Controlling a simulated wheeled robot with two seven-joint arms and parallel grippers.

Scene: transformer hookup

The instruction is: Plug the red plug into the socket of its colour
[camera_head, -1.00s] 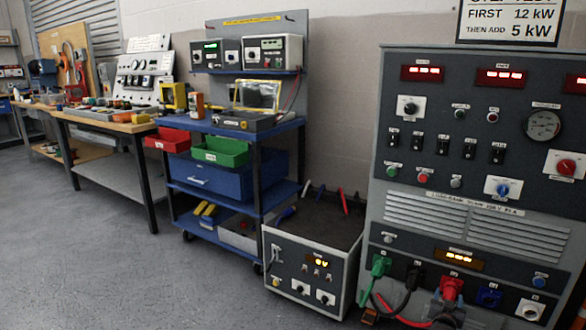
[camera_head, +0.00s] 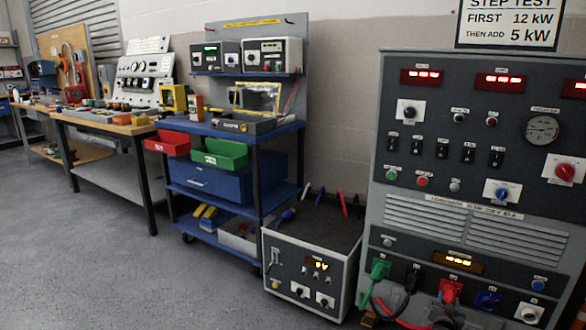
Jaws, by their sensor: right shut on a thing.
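The red plug (camera_head: 451,291) is low on the large grey panel, in the row of coloured sockets between the black and blue ones. My right gripper (camera_head: 446,312) comes up from the bottom edge and is shut on the red plug; its fingers are dark and small in the picture. The red socket is hidden behind the plug, so I cannot tell how deep the plug sits. A red cable (camera_head: 397,320) curves along the floor side of the panel. My left gripper is out of view.
A green plug (camera_head: 379,270) and a black plug (camera_head: 412,279) sit left of the red one. A blue socket (camera_head: 489,300) and a white socket (camera_head: 529,312) are to its right. A low box unit (camera_head: 312,275) stands left of the panel. Floor at left is clear.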

